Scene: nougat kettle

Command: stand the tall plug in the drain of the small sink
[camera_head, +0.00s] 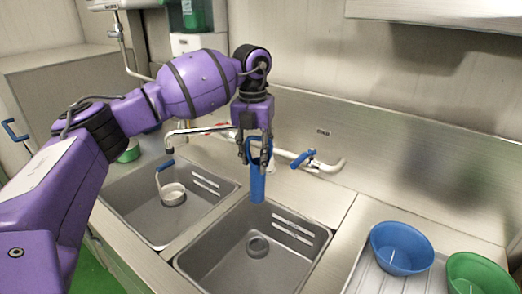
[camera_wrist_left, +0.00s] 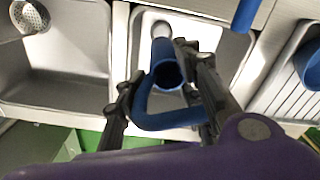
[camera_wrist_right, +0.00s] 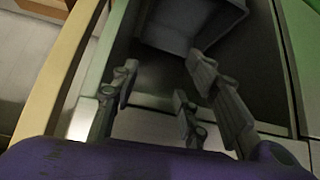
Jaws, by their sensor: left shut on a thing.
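The tall plug (camera_head: 258,187) is a blue tube with a looped handle. My left gripper (camera_head: 253,160) is shut on its handle and holds it upright above the back edge of the right sink (camera_head: 209,258). That sink has a round drain (camera_head: 257,245) in its floor. In the left wrist view the plug (camera_wrist_left: 167,72) hangs between the fingers (camera_wrist_left: 163,88), with the pale drain (camera_wrist_left: 161,31) beyond its end. The plug is apart from the drain. My right gripper (camera_wrist_right: 162,78) is open and empty in the right wrist view, and out of the head view.
The left sink (camera_head: 130,205) holds a strainer (camera_head: 173,194) with a blue handle. A faucet (camera_head: 200,131) and a blue-handled tap (camera_head: 304,158) stand behind the sinks. A blue bowl (camera_head: 402,248) and a green bowl (camera_head: 478,275) sit on the right drainboard (camera_head: 365,275).

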